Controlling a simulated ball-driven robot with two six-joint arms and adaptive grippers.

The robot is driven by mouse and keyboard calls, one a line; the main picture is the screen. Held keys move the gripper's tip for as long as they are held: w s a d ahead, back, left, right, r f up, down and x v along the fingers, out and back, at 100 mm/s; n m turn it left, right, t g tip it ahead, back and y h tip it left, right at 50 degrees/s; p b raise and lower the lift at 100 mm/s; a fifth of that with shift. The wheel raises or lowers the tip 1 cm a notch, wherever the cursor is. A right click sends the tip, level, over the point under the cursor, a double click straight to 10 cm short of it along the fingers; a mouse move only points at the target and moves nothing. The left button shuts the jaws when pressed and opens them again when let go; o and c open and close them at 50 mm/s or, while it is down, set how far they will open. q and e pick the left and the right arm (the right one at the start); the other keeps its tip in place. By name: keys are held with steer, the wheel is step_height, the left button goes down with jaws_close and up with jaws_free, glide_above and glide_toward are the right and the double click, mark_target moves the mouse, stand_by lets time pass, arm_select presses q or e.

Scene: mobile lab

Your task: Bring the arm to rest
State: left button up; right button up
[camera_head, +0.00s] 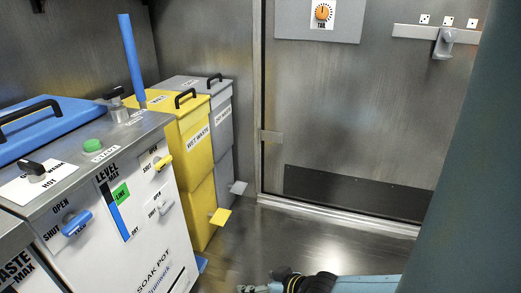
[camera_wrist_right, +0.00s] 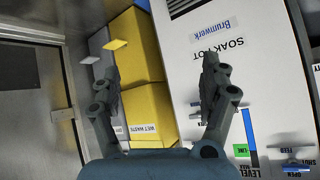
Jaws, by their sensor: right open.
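My right arm (camera_head: 365,284) comes in along the bottom edge of the head view from the right. Its dark wrist points left, and the gripper is partly cut off by the frame's lower edge. In the right wrist view, my right gripper (camera_wrist_right: 160,68) has its two dark fingers wide apart with nothing between them. Beyond the gap are the yellow wet waste bin and the white front of the soak pot unit. My left gripper is in neither view.
The soak pot unit (camera_head: 120,222) with levers stands at left. The yellow bin (camera_head: 186,165) and a grey bin (camera_head: 222,120) stand behind it, with pedals (camera_head: 220,216) sticking out. A metal door (camera_head: 360,125) closes the back. The floor (camera_head: 300,240) before it is clear.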

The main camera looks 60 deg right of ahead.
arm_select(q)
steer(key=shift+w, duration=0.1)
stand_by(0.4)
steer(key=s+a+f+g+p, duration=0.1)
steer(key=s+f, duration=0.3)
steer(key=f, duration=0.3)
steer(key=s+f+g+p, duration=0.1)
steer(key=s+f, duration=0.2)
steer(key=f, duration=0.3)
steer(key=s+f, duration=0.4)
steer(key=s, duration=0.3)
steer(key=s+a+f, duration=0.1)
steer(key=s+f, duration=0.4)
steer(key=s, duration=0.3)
arm_select(e)
steer(key=s+a+f+n+g, duration=0.1)
steer(key=s+f+g, duration=0.2)
steer(key=s, duration=0.7)
steer(key=s+a+f+n+g, duration=0.2)
steer(key=s+f, duration=0.3)
steer(key=s, duration=0.5)
steer(key=s+a+f+n+g, duration=0.1)
steer(key=s+a+f+g, duration=0.1)
steer(key=s, duration=0.8)
steer(key=shift+s+f+n+g, duration=0.3)
steer(key=shift+f+g, duration=0.6)
steer(key=shift+g, duration=0.2)
steer(key=shift+w, duration=0.1)
